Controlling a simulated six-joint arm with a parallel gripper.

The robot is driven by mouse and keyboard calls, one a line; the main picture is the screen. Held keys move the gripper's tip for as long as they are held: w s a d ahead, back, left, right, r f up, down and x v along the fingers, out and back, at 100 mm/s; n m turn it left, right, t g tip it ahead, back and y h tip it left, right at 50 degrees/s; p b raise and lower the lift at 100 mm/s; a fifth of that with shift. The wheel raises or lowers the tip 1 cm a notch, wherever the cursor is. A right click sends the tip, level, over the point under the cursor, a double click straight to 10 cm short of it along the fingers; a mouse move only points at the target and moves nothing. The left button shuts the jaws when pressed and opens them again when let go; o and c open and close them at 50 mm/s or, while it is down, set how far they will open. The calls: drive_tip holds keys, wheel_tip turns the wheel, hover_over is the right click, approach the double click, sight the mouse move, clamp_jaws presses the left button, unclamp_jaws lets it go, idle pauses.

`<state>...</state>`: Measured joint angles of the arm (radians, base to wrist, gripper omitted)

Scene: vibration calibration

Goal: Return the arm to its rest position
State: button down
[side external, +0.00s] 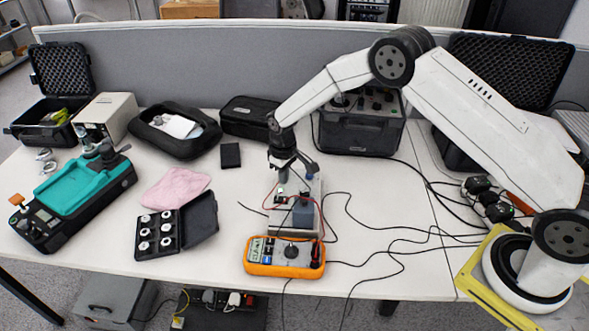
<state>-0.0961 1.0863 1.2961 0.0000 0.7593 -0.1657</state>
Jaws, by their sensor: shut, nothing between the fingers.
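My arm reaches in from the right side of the side external view, from its base on a yellow plate (476,276). My gripper (296,176) points down at the middle of the table, shut with nothing held. It is over or beside a small device with a blue-grey block (304,213) and wires on a light base. Whether the fingertips touch the device I cannot tell.
An orange multimeter (285,257) lies in front of the device. Black cables (400,240) cross the table to the right. A teal instrument (75,190), an open weight case (170,232), a pink cloth (175,188) and a black case (360,120) stand around. A grey partition (200,65) runs behind.

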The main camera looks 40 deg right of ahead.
drive_tip(key=s+d+r+m+t, duration=0.1)
drive_tip(key=s+d+r, duration=0.1)
drive_tip(key=s+r, duration=0.6)
drive_tip(key=s+d+r+m+t, duration=0.1)
drive_tip(key=s+r, duration=0.6)
drive_tip(key=s, duration=1.1)
drive_tip(key=shift+s+d+r+m+t, duration=0.35)
drive_tip(key=shift+d+m, duration=0.15)
drive_tip(key=shift+d, duration=0.65)
drive_tip(key=c, duration=1.3)
unclamp_jaws()
